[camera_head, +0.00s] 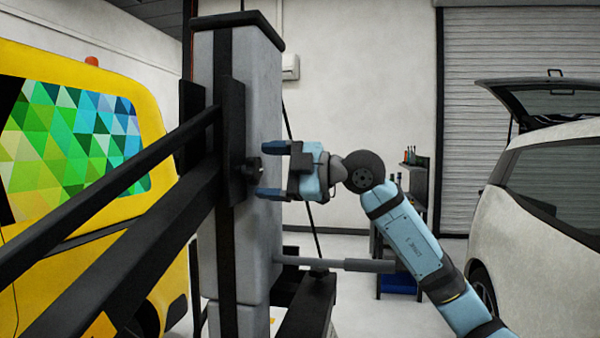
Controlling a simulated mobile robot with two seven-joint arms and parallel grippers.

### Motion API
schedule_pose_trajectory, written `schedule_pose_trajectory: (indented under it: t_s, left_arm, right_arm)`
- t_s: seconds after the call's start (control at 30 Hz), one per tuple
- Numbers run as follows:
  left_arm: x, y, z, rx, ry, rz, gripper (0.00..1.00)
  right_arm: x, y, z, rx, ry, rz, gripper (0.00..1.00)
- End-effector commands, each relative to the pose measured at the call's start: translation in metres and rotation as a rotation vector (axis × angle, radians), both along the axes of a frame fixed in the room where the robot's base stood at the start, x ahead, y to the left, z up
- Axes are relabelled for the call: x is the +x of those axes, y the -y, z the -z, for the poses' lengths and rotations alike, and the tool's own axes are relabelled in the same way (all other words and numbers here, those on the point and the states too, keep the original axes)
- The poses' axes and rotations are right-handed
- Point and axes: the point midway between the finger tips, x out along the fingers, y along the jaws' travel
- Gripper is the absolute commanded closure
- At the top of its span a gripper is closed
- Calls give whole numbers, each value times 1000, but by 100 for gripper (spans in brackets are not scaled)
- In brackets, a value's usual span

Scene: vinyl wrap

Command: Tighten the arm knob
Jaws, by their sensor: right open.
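The arm knob (252,166) is a small dark knob on the black bracket of a tall grey lift column (257,228). My right gripper (270,169) comes in from the right with its blue arm. Its two fingers are apart, one above and one below the knob's level, pointing left at the column. The fingertips reach close to the knob; whether they touch it I cannot tell. My left gripper is not in view.
Long black lift arms (127,240) run from the column to the lower left. A yellow van (150,75) with a coloured window stands left, a white car (540,215) with its tailgate up stands right. A tool cart (413,185) is behind my right arm.

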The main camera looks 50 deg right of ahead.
Motion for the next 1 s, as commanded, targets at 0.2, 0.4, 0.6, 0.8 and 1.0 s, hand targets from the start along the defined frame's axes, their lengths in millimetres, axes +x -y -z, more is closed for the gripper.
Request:
schedule_pose_trajectory:
  t_s: [0.2, 0.4, 0.6, 0.8, 1.0]
  left_arm:
    - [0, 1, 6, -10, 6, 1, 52]
    - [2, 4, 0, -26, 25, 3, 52]
    - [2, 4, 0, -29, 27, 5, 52]
    - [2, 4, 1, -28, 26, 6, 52]
    - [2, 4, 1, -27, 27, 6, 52]
  right_arm:
    - [-31, 16, 3, 0, 0, 1, 20]
    - [-71, 37, 3, 0, 2, 1, 20]
    - [-102, 53, 1, 2, 1, 1, 20]
    - [-116, 60, 0, -1, 0, 0, 20]
    - [-117, 61, 0, 0, 1, 0, 20]
